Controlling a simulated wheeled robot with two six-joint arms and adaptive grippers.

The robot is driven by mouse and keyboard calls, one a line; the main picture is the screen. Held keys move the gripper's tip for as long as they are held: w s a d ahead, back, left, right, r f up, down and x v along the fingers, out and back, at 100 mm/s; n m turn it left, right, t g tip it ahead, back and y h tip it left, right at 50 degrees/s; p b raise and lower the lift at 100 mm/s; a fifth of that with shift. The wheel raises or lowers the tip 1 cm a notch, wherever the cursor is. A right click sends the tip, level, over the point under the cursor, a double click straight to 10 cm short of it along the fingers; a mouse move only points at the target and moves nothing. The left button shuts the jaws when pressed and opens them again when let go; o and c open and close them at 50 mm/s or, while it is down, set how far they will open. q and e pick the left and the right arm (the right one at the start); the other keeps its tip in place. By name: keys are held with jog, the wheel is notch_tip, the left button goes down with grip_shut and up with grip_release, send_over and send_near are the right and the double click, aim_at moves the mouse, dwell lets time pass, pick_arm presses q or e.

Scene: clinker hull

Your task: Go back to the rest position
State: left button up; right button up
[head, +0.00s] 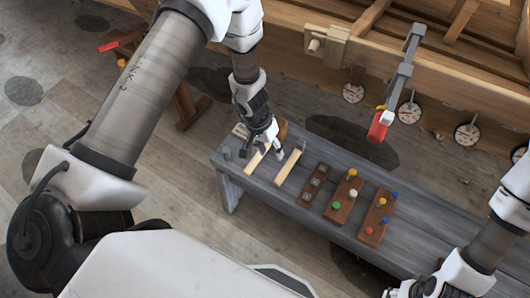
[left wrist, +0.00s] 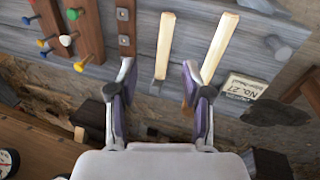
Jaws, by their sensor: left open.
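My left gripper (head: 271,148) hangs over the left end of the grey bench (head: 330,222), pointing down. In the left wrist view its two fingers (left wrist: 159,76) stand wide apart with nothing held between them. Two pale wooden strips lie on the bench beside it: the left strip (head: 256,160) and the right strip (head: 288,167). Both strips also show beyond the fingertips in the left wrist view; I cannot tell whether a finger touches one. My right arm comes in at the lower right of the head view, and its fingers are out of the picture.
Peg blocks (head: 376,217) with coloured pegs stand on the bench to the right. A wooden hull (head: 400,70) with dial gauges (head: 467,134) lies behind. A grey clamp with a red end (head: 377,127) sticks out from it.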

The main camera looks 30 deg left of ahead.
pick_arm(q)
jog(key=shift+s+f, duration=0.1)
jog(key=shift+f, duration=0.25)
dwell(0.3)
jog(key=s+a+f+y, duration=0.1)
jog(key=s+a, duration=0.1)
jog(key=s, duration=0.9)
jog(key=s+a+f+y, duration=0.1)
jog(key=s+a+f, duration=0.1)
jog(key=s, duration=0.8)
jog(key=shift+s+a+f+y, duration=0.15)
jog(key=shift+s+a+y, duration=0.05)
jog(key=shift+s+y, duration=0.2)
